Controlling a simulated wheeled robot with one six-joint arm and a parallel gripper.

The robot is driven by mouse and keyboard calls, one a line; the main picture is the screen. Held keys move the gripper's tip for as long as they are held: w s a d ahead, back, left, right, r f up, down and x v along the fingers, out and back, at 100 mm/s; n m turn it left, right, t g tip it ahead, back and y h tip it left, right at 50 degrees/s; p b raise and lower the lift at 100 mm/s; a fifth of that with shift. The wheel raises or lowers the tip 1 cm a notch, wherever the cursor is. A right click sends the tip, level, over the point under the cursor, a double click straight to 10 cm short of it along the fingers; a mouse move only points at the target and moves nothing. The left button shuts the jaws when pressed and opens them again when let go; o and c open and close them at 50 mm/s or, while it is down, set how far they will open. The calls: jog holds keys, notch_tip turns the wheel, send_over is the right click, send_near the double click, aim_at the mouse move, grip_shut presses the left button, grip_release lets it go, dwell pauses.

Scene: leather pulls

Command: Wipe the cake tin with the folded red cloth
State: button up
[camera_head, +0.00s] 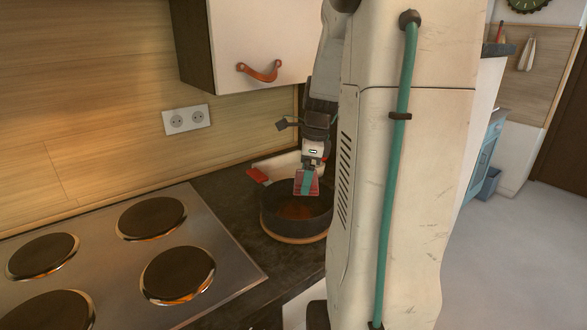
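A dark round tin (269,221), which I take to be the cake tin, stands on the counter on a round wooden base. Its inside shows a brownish-orange bottom. My gripper (307,183) points down over the tin's right half. A folded red cloth (316,188) shows on both sides of the teal finger, and the gripper appears shut on it. The cloth's lower edge is at or just above the tin's opening; whether it touches the tin I cannot tell. My arm's pale body hides the area right of the tin.
A red piece (258,176), perhaps a handle, lies by the tin's back left. A pale container (281,166) stands behind. A hob (110,250) with several round plates is at left. A wall cabinet (262,38) with a leather pull hangs above. Dark counter between hob and tin is clear.

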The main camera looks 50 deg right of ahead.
send_over(303, 210)
jog(key=shift+s+d+f, duration=0.1)
jog(key=shift+f, duration=1.4)
jog(key=shift+s+d+f, duration=0.1)
jog(key=shift+f, duration=1.35)
jog(key=shift+f, duration=1)
